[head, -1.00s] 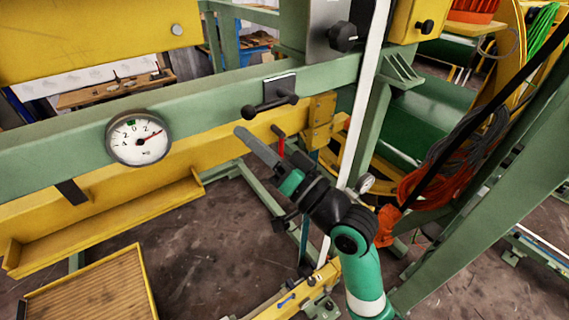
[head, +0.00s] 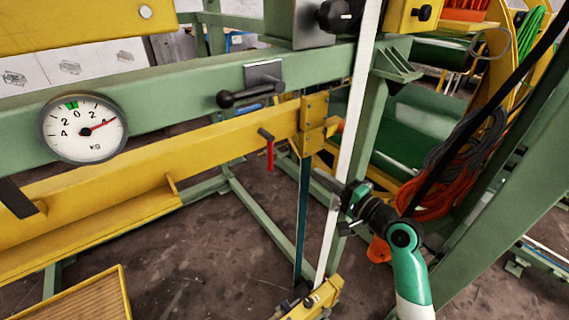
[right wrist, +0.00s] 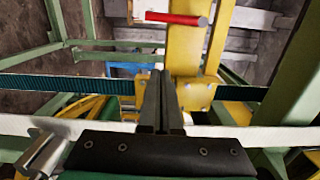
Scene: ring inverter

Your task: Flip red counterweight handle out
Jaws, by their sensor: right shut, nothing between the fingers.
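The red counterweight handle (head: 270,154) hangs down from a dark pivot on the front of the yellow beam, left of the yellow end bracket (head: 314,118). In the right wrist view the red handle (right wrist: 176,18) lies across the top of the picture, beyond the fingertips. My right gripper (head: 322,178) is to the right of the handle and a little lower in the head view, apart from it. Its fingers are together and empty; they also show in the right wrist view (right wrist: 160,85). My left gripper is not in view.
A white vertical strip (head: 352,130) stands beside my right gripper. A round kg gauge (head: 84,129) and a black lever (head: 245,96) are on the green beam. Orange and dark cables (head: 440,185) hang at the right. The floor below the handle is clear.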

